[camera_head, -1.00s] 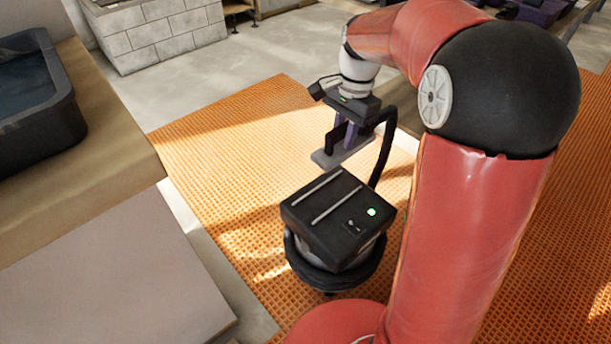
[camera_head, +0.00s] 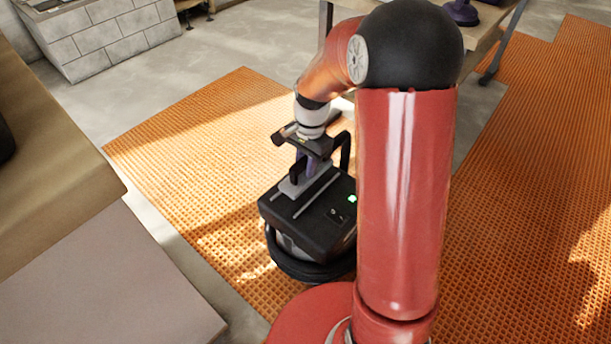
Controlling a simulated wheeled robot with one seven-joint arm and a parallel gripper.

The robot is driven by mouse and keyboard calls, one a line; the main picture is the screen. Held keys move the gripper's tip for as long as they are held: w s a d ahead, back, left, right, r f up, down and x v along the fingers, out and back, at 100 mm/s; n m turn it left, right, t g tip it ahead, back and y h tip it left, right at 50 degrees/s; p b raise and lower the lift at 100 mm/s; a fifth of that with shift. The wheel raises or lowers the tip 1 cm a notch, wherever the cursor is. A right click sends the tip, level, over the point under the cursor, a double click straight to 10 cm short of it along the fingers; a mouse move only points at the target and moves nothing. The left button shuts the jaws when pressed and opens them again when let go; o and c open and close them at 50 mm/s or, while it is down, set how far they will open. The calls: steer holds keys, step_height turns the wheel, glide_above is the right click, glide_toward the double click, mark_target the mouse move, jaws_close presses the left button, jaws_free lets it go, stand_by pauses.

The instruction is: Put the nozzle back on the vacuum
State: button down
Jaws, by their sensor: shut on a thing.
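The vacuum (camera_head: 300,228) is a dark boxy unit on a round black base, with a small green light on its top at the right. My gripper (camera_head: 306,170) points down over the back left part of the vacuum's top. It is shut on the nozzle (camera_head: 293,188), a flat light grey piece seen between the gripper and the vacuum. In this view the nozzle overlaps the vacuum's top back edge; I cannot tell whether they touch. A black hose (camera_head: 346,150) curves behind the gripper. The fingertips are small and partly hidden.
Orange grid matting (camera_head: 190,160) lies around the vacuum and is clear on the left. A tan bench (camera_head: 50,165) and a grey slab (camera_head: 100,285) stand at the left. A table (camera_head: 480,40) stands behind my arm. A block wall (camera_head: 100,38) is at the back left.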

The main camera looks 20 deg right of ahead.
steer(key=shift+f, duration=2.1)
steer(key=shift+f+b, duration=0.1)
steer(key=shift+b, duration=0.2)
steer(key=c, duration=1.3)
jaws_free()
steer(key=shift+f, duration=0.1)
steer(key=r, duration=0.4)
steer(key=r+p, duration=0.1)
steer(key=r, duration=0.3)
steer(key=d+r, duration=0.1)
steer(key=r, duration=0.3)
steer(key=shift+w+p, duration=0.3)
steer(key=shift+w, duration=0.1)
steer(key=s+r+n+t, duration=0.2)
steer(key=s+r+n, duration=0.1)
steer(key=s, duration=0.4)
steer(key=s+r+n+t, duration=0.2)
steer(key=s+r+n, duration=0.2)
steer(key=s, duration=0.3)
steer(key=s+a+r+n+t+h, duration=0.1)
steer(key=s+r+n, duration=0.3)
steer(key=s, duration=0.4)
steer(key=shift+s+r+t, duration=0.1)
steer(key=shift+r+t, duration=0.25)
steer(key=shift+t, duration=0.35)
